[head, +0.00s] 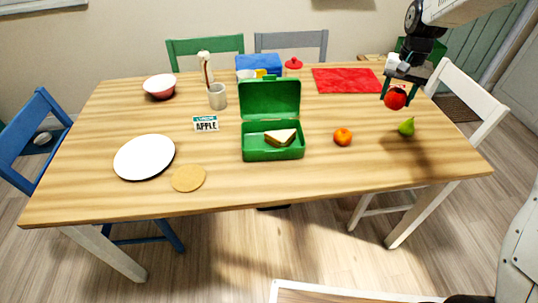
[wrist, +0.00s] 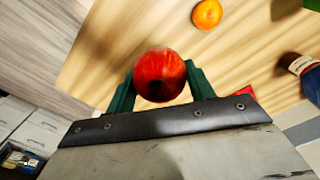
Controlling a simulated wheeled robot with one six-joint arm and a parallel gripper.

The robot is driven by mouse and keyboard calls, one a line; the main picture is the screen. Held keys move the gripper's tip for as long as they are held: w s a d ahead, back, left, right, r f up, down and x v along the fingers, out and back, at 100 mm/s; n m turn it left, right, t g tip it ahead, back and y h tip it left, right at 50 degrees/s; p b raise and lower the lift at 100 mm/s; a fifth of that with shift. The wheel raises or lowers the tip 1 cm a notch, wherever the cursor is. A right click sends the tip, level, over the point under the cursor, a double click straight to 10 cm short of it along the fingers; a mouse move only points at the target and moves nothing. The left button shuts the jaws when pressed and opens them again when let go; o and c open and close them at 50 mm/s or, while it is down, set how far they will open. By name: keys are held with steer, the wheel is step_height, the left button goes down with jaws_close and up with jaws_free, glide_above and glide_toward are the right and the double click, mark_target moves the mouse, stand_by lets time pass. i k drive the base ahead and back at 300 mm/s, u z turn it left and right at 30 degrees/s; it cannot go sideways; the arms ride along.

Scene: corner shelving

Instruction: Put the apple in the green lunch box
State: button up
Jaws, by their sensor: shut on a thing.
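My gripper (head: 396,88) is shut on the red apple (head: 396,98) and holds it above the right end of the table. In the wrist view the apple (wrist: 159,74) sits between the two green fingers of my gripper (wrist: 160,82). The green lunch box (head: 273,153) stands open in the middle of the table, its lid raised at the back. A sandwich (head: 281,138) lies inside, and the left part of the box is bare. The gripper is to the right of the box and apart from it.
An orange (head: 342,137) and a green pear (head: 406,127) lie on the table between the box and the right edge. A red mat (head: 346,80) is behind. A card reading APPLE (head: 206,124), a cup (head: 217,97) and a white plate (head: 145,157) are left of the box.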

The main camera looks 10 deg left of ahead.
mark_target(253, 146)
steer(key=u, duration=2.85)
steer(key=k, duration=0.85)
steer(key=z, duration=1.15)
steer(key=i, duration=0.95)
steer(key=z, duration=0.05)
